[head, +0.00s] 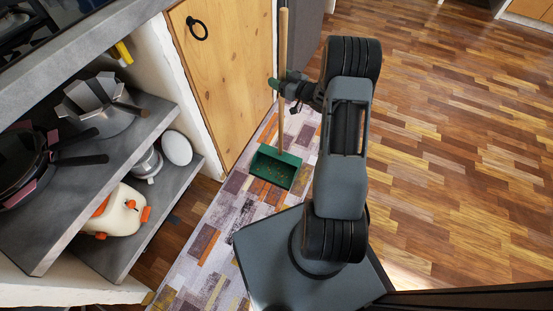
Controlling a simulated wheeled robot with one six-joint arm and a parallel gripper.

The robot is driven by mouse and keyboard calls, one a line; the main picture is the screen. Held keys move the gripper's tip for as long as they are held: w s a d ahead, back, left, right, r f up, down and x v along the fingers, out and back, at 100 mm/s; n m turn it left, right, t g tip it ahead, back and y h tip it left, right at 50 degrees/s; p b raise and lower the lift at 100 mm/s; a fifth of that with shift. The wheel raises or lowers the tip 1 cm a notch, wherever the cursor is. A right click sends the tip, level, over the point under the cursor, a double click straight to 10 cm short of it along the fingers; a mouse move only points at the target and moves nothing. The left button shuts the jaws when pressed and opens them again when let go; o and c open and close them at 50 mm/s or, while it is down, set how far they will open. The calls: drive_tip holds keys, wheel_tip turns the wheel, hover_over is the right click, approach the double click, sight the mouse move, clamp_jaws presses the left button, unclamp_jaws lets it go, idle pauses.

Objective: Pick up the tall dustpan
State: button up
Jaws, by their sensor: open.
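The tall dustpan (276,168) has a green pan resting on the patterned rug and a long, thin wooden handle rising upright from it. My gripper (280,87) is open at about the middle of the handle. Its fingers overlap the handle in the head view. I cannot tell whether either finger touches it. The part of the handle behind the gripper is hidden. Small brownish bits show inside the pan.
A patterned rug (202,247) lies along the counter. The wooden door (228,65) with a black ring is close behind the handle. Shelves at left hold pans (98,98), a white plate (177,148) and a cream pot (120,212). The wooden floor (450,150) at right is clear.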

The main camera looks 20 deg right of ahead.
drive_tip(key=shift+w+a, duration=0.1)
drive_tip(key=shift+w, duration=0.05)
drive_tip(key=shift+c, duration=0.5)
clamp_jaws()
